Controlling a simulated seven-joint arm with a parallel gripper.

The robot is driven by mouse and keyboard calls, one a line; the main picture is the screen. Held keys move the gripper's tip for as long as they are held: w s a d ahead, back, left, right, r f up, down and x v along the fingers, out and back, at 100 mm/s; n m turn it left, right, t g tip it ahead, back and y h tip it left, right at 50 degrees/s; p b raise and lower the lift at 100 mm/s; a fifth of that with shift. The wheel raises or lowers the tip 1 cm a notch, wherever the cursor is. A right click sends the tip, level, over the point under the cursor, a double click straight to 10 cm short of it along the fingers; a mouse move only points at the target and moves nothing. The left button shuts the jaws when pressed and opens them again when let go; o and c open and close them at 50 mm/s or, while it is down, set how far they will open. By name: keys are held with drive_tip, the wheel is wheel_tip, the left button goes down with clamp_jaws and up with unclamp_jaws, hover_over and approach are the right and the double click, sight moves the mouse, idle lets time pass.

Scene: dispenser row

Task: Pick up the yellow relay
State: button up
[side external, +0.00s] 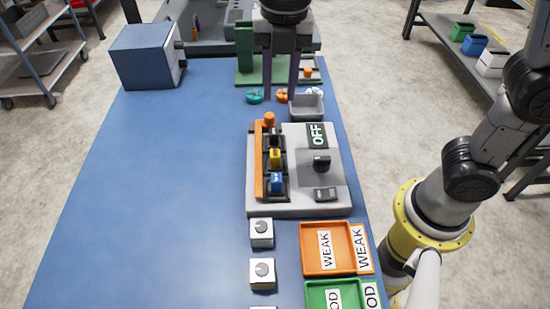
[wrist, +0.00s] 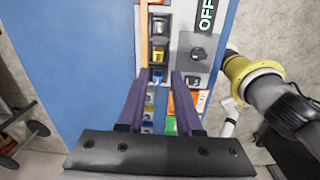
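The yellow relay (side external: 275,156) sits upright in a slot of the grey panel, in a column behind the blue relay (side external: 277,183) as seen in the side view. In the wrist view the yellow relay (wrist: 158,56) lies just beyond my fingertips, and the blue relay (wrist: 155,78) shows between them. My gripper (side external: 281,94) is open and empty, its two purple fingers pointing down. In the side view it appears above the far end of the panel. The wrist view also shows my gripper (wrist: 160,75) with its fingers apart. Its exact height above the relays is unclear.
An orange bar (side external: 259,165) runs along the relay column's left side. The panel carries an OFF sign (side external: 317,136) and a black knob (side external: 321,162). An orange WEAK tray (side external: 308,250) and a green tray (side external: 318,290) stand nearer.

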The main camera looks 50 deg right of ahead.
sight(275, 151)
drive_tip(key=f, duration=0.5)
drive_tip(key=a+f, duration=0.1)
drive_tip(key=f, duration=0.9)
drive_tip(key=shift+s+a+f, duration=0.1)
drive_tip(key=shift+a+f, duration=0.05)
drive_tip(key=shift+a, duration=0.05)
clamp_jaws()
